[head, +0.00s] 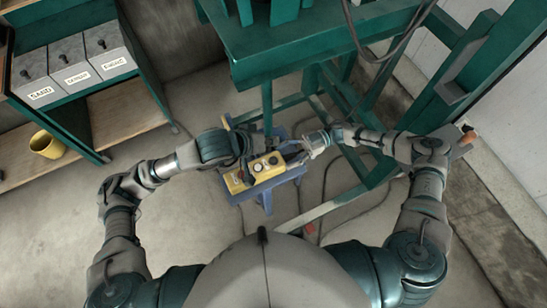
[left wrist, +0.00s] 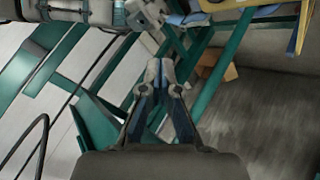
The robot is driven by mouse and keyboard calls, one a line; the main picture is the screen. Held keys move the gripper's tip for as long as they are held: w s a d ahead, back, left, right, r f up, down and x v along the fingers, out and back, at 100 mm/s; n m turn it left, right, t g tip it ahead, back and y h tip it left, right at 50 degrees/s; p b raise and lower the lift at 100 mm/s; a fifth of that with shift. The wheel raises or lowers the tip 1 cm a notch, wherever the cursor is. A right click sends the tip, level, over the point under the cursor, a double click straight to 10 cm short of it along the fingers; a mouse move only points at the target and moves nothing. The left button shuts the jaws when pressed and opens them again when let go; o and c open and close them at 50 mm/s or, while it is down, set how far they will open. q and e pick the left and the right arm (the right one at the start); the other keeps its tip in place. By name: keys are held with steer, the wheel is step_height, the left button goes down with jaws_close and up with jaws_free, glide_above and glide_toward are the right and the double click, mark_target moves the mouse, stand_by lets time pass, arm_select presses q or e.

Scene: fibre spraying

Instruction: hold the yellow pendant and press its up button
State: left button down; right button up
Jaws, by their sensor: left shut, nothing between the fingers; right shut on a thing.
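The yellow pendant (head: 266,168) is in the middle of the head view, with round buttons on its upper face. My right gripper (head: 303,151) reaches it from the right and is shut on its dark end. My left gripper (left wrist: 160,70) is shut and empty in the left wrist view, its fingertips together. In the head view my left wrist is just left of the pendant, and its fingertips are hard to make out. I cannot tell whether they touch the pendant. A yellow edge shows at the top right of the left wrist view; I cannot tell what it belongs to.
A blue stool (head: 266,196) stands under the pendant. A teal frame (head: 381,176) with cables rises behind and to the right. At the left is a teal shelf with grey bins (head: 69,64) and a yellow bucket (head: 46,145). The floor at lower left is clear.

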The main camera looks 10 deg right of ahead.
mark_target(271, 160)
stand_by(0.3)
arm_select(q)
steer(key=shift+f, duration=4.45)
steer(key=shift+f, duration=0.3)
